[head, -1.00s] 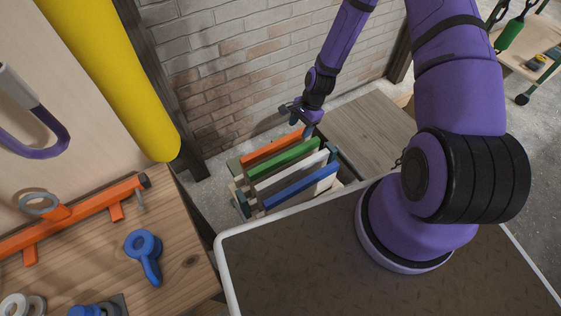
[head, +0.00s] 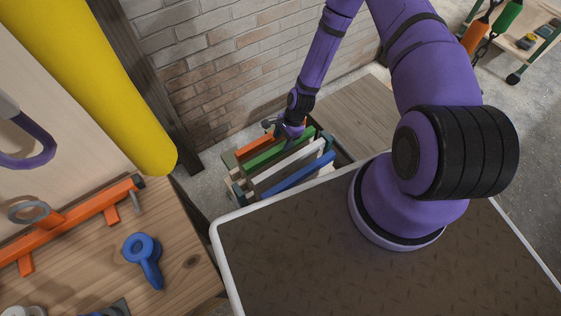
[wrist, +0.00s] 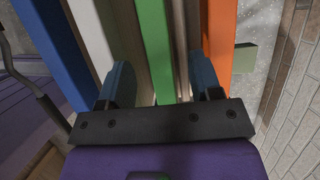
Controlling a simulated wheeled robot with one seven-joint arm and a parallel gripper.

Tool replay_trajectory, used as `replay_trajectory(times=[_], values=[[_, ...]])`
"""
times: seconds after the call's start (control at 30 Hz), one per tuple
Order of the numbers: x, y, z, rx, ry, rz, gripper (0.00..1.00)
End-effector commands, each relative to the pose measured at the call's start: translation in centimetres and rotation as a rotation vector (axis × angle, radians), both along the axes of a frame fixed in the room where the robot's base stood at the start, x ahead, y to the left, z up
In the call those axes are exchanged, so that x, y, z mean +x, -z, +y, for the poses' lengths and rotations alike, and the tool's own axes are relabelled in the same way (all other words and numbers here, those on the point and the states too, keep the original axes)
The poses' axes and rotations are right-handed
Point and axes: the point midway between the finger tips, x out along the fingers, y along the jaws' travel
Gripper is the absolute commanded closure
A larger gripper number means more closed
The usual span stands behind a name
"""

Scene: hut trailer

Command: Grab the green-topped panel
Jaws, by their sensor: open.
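The green-topped panel (head: 268,157) stands on edge in a rack of panels, between the orange-topped panel (head: 252,145) and the white-topped panel (head: 288,166). In the wrist view the green top (wrist: 154,45) runs between the two fingers of my gripper (wrist: 160,85). My gripper is open, with one finger on the white panel's side of the green top and the other on the orange panel's side. It is at the rack's far end in the head view (head: 287,131). I cannot tell whether the fingers touch the panel.
A blue-topped panel (head: 298,178) is nearest my base in the rack. A wooden surface (head: 358,113) adjoins the rack on the right, and a brick wall (head: 225,60) stands behind. A workbench (head: 185,235) with a blue tool (head: 145,258) is at left.

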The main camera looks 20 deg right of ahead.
Motion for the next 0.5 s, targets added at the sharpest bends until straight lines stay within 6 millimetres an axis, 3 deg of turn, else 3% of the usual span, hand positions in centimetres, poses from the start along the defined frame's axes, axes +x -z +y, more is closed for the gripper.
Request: replay_trajectory(times=[0.23, 0.5], values=[[-0.4, 3.2, 1.0, 0.001, -0.001, 0.001, 0.41], [-0.4, 4.1, 1.3, 0.0, -0.001, 0.0, 0.41]])
